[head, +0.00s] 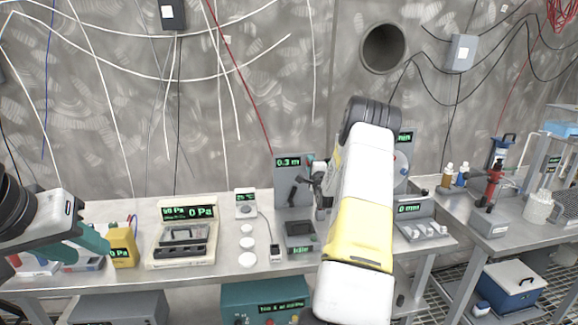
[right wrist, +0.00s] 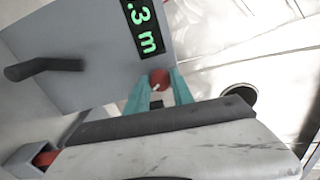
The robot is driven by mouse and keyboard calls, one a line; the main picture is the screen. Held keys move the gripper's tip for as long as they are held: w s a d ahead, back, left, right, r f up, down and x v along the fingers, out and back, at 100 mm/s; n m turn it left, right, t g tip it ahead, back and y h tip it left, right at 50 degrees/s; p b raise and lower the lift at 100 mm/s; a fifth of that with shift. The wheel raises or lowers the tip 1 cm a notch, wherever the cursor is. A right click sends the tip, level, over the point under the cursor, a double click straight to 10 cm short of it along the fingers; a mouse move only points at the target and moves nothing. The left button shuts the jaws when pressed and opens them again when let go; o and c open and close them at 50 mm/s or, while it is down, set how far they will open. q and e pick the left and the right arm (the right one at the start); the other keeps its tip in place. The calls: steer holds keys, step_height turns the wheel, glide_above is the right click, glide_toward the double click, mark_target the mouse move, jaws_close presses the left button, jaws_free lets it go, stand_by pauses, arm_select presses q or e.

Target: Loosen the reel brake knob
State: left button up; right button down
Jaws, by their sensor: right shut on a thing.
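The reel brake knob (right wrist: 159,77) is a small round red knob at the edge of a grey panel (right wrist: 95,55) in the right wrist view. My right gripper (right wrist: 157,92) has its teal fingers on both sides of the knob and is shut on it. In the head view the panel (head: 283,180) stands on the bench with a green 0.3 m display (head: 288,162); my white and yellow right arm covers much of the area beside it. My left gripper (head: 98,245) hangs at the left over the bench, its finger opening unclear.
A dark crank handle (right wrist: 42,68) sticks out from the panel. The bench (head: 215,272) also holds a pressure gauge box (head: 183,240), a small white meter (head: 245,205), white discs (head: 247,244) and a yellow device (head: 122,248). A second table (head: 455,215) stands at right.

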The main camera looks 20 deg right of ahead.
steer(key=n, duration=2.9)
steer(key=shift+s+f+n, duration=0.1)
steer(key=shift+f+n, duration=0.1)
steer(key=shift+n, duration=0.4)
steer(key=c, duration=1.1)
jaws_free()
steer(key=shift+r, duration=0.1)
